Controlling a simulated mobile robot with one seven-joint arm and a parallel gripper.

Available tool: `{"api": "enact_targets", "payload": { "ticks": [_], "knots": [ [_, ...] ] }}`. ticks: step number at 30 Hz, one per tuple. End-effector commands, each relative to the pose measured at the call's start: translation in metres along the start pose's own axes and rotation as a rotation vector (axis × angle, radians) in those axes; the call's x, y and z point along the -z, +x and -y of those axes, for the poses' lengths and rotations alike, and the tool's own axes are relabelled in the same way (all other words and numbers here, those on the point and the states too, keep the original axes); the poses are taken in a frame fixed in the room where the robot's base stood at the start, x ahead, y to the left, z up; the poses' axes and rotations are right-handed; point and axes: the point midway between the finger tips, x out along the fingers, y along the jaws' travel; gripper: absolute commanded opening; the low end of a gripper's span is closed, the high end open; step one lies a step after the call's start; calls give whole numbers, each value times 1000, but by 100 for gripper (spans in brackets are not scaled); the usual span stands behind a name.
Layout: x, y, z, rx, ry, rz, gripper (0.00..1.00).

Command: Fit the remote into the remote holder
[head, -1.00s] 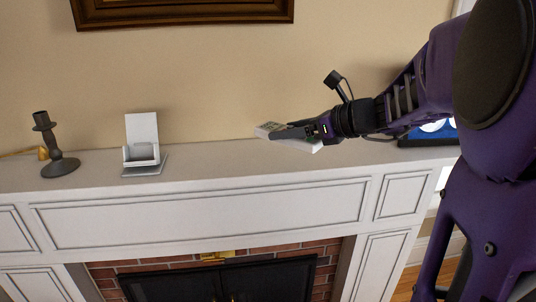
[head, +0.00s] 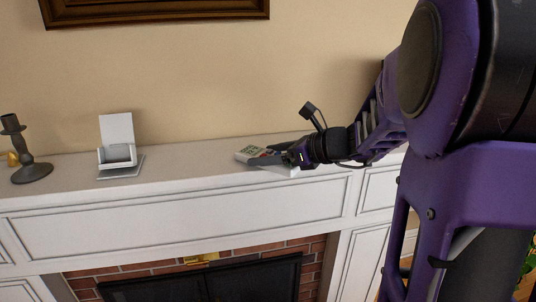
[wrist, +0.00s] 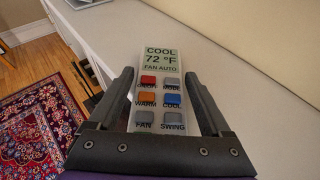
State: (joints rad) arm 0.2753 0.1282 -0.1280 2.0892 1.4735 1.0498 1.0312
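The remote (head: 252,152) is a pale slab with a green display and coloured buttons. In the wrist view the remote (wrist: 160,90) lies lengthwise between my fingers, its display end pointing away from me. My gripper (head: 275,157) appears closed on its sides; in the wrist view the fingertips (wrist: 160,72) sit close along both edges. The remote is over the right part of the mantel; whether it touches the surface is unclear. The remote holder (head: 117,155), a white pocket with a tall back panel on a grey base, stands on the mantel, well left of my gripper.
A dark candlestick (head: 29,165) stands left of the holder. The white mantel (head: 195,166) is clear between the holder and the remote. The wall (head: 200,85) rises behind, with a framed picture (head: 155,10) above. A patterned rug (wrist: 35,120) lies on the floor below.

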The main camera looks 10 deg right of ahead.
Motion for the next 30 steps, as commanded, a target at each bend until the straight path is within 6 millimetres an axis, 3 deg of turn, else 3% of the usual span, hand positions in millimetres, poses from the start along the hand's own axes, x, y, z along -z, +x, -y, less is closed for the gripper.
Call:
{"api": "enact_targets", "payload": {
  "ticks": [3, 13, 24, 30],
  "knots": [
    [0, 0, 0, 0, 0, 0, 100],
    [-6, -7, 1, 2, 1, 0, 100],
    [-4, -82, 1, 6, -1, 1, 100],
    [-4, -112, 0, 2, 0, 1, 100]
  ]
}}
